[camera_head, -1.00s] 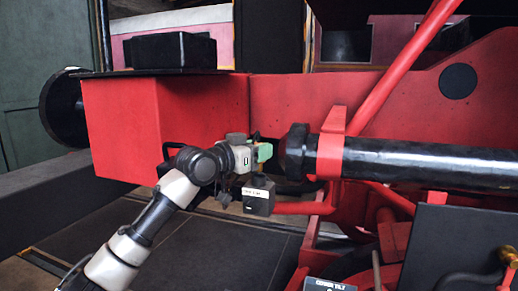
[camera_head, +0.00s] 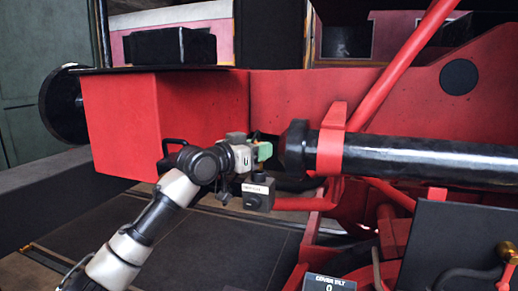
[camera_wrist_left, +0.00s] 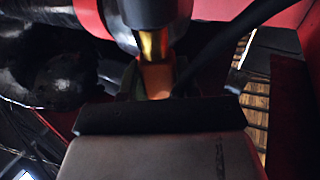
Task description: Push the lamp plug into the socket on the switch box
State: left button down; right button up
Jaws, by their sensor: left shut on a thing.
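My left gripper (camera_head: 264,152) is at the middle of the head view, in front of the red frame and just left of the black cylinder end. In the left wrist view its fingers close around a small orange and brass-coloured piece (camera_wrist_left: 155,70), which I take for the lamp plug. A dark round body sits beyond this piece. In the head view the plug is hidden by the gripper. A small dark box with a pale label (camera_head: 258,193), likely the switch box, shows just below the gripper. I cannot make out its socket. My right gripper is out of view.
A long black cylinder (camera_head: 420,163) runs right from the gripper. A red box-shaped beam (camera_head: 125,125) stands left. A black cable (camera_wrist_left: 235,35) passes close by in the wrist view. A dark panel (camera_head: 455,235) and a small sign (camera_head: 328,284) are at lower right.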

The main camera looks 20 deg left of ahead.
pick_arm(q)
jog(key=shift+f, duration=0.1)
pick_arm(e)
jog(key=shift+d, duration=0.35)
pick_arm(q)
jog(key=shift+f, duration=0.9)
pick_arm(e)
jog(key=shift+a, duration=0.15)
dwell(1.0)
pick_arm(q)
jog(key=c, duration=0.7)
grip_release()
jog(key=shift+c, duration=0.2)
